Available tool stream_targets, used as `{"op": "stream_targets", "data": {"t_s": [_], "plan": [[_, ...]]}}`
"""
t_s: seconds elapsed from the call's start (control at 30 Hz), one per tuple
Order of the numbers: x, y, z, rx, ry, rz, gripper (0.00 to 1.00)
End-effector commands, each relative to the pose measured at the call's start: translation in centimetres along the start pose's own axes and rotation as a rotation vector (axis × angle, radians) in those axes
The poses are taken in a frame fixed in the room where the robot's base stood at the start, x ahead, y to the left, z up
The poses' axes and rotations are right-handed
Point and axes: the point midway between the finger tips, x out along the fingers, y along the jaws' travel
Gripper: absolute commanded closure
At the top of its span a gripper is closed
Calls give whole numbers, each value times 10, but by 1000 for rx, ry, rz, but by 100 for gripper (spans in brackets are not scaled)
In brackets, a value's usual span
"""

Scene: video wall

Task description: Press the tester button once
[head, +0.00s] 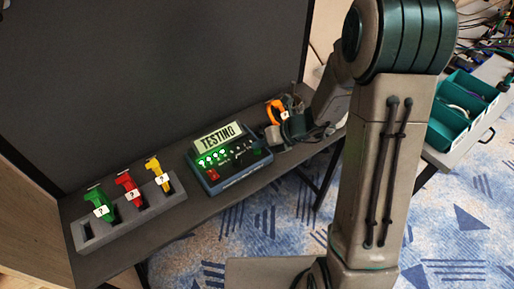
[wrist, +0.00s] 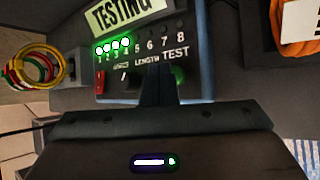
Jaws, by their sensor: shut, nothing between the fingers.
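The tester (head: 230,160) is a dark blue box on the dark shelf, with a tilted display (head: 217,137) reading "TESTING". In the wrist view its lights 1 to 4 (wrist: 113,46) glow green, while 5 to 8 look unlit. A green glow (wrist: 178,74) below the word "TEST" marks the tester button, which is partly hidden beside my fingers. My gripper (wrist: 159,72) is shut and empty, its dark fingertips over the tester's panel just left of that glow. I cannot tell whether they touch the panel. A red switch (wrist: 99,80) sits at the panel's left.
A grey rack (head: 130,218) with green, red and yellow cables, labelled "?", stands left of the tester. An orange coiled cable (head: 273,110) with a label lies to its right. A dark panel (head: 150,80) rises behind the shelf. Teal bins (head: 447,124) stand at far right.

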Motion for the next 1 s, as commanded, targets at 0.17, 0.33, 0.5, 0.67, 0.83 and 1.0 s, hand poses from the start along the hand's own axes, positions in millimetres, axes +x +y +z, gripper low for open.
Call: {"op": "stream_targets", "data": {"t_s": [0.17, 0.33, 0.5, 0.67, 0.83, 1.0], "plan": [[-1, 1, 1, 0, 0, 0, 100], [-2, 1, 1, 0, -1, 0, 100], [-9, 6, 7, 0, -1, 0, 100], [-21, 15, 16, 0, -1, 0, 100], [-33, 24, 24, -1, -1, 0, 100], [-38, 27, 27, 0, 0, 0, 100]]}}
